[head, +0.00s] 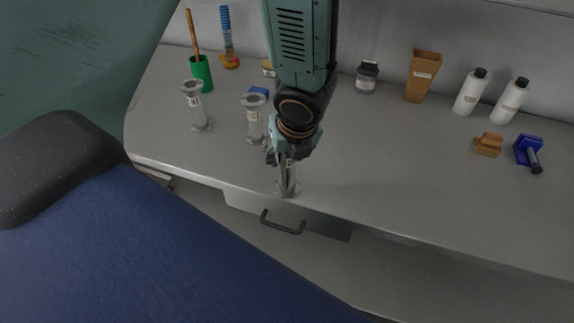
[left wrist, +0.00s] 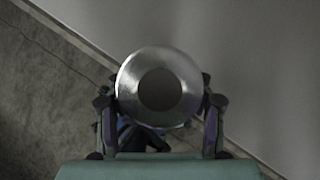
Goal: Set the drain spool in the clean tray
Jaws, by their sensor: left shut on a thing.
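My left gripper (head: 287,152) is shut on a grey metal spool (head: 288,187) with flanged ends, near the bench's front edge. The spool looks upright in the head view; its upper part is hidden by the gripper, and I cannot tell whether its base touches the bench. In the left wrist view the spool's round flange (left wrist: 160,57) with its dark bore lies between the fingers (left wrist: 160,112). Two similar labelled spools stand upright to the left: one (head: 197,108) farther left, one (head: 255,120) closer. I cannot make out a clean tray. My right gripper is not in view.
The grey bench (head: 400,185) is clear to the right of the gripper. Along the back stand a green cup (head: 201,73), a jar (head: 367,77), a brown container (head: 422,76) and white bottles (head: 470,93). A brown block (head: 487,145) and a blue item (head: 526,149) lie right.

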